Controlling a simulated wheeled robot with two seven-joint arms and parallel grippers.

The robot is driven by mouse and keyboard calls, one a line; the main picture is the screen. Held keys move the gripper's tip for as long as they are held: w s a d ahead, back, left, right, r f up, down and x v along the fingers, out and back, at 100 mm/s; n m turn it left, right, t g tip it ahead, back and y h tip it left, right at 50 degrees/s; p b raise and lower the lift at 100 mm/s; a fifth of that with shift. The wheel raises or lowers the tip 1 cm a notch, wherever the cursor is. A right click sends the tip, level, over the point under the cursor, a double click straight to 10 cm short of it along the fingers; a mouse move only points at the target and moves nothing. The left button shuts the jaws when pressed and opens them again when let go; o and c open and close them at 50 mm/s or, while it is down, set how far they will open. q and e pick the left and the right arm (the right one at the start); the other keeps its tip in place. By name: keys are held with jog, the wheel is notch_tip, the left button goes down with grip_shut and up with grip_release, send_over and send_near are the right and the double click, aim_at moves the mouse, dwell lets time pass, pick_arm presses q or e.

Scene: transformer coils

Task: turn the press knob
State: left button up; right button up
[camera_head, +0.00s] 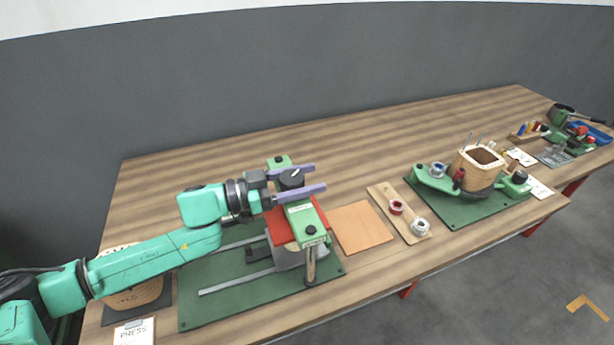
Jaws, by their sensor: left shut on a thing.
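The press (301,221) stands on a green base plate (240,303) on the wooden bench. It has a green top bar, a red block and a grey body. The dark round press knob (291,179) with a light pointer mark sits on the top bar. My left gripper (318,178) comes in from the left, its two purple fingers on either side of the knob, shut on it. Part of the press under the fingers is hidden. My right gripper does not show.
A brown sheet (361,227) lies right of the press. A wooden strip with two spools (396,207) follows, then a winding station (477,170) on a green mat. A PRESS card (134,332) lies at the front left. The back of the bench is clear.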

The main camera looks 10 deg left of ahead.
pick_arm(q)
jog(key=n+t+y, duration=0.4)
jog(key=t, duration=0.1)
jog(key=shift+w+a+r+n+y+p, duration=0.15)
jog(key=shift+w+a+n+y+p, duration=0.2)
jog(key=shift+w+a+n+y, duration=0.05)
jog(key=n+t+y, duration=0.2)
jog(key=y, duration=0.1)
jog(key=shift+w+a, duration=0.15)
jog(key=shift+a, duration=0.15)
jog(key=shift+a+n+t+y+b, duration=0.2)
jog(key=shift+n+t+y+b, duration=0.35)
jog(key=shift+n+y, duration=0.55)
jog(key=shift+w+r+y, duration=0.1)
jog(key=shift+y, duration=0.4)
jog(key=o, duration=1.4)
